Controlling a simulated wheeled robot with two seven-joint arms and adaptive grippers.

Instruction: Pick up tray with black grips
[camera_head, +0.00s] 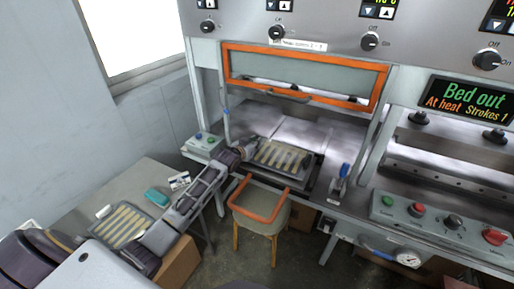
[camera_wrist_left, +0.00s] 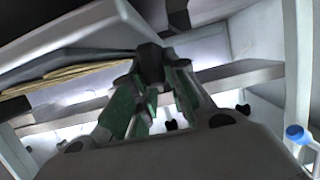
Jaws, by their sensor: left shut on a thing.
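A grey tray (camera_head: 305,160) with several pale wooden strips is at the press bed in the head view. My left gripper (camera_head: 244,149) reaches its left side. In the left wrist view, my left gripper (camera_wrist_left: 150,85) has its green-padded fingers closed around a black grip (camera_wrist_left: 151,60). Wooden strips (camera_wrist_left: 75,76) on the tray show beyond it, to the left. I cannot tell whether the tray rests on the bed or is slightly raised. A second tray (camera_head: 92,229) with similar strips lies on the side table at the lower left. My right gripper is not in view.
The press has an orange-framed guard (camera_head: 305,47) above the tray. A stool with an orange back rail (camera_head: 258,213) stands in front. A teal item (camera_head: 157,196) lies on the side table (camera_head: 88,196). A button panel (camera_head: 440,224) is at right.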

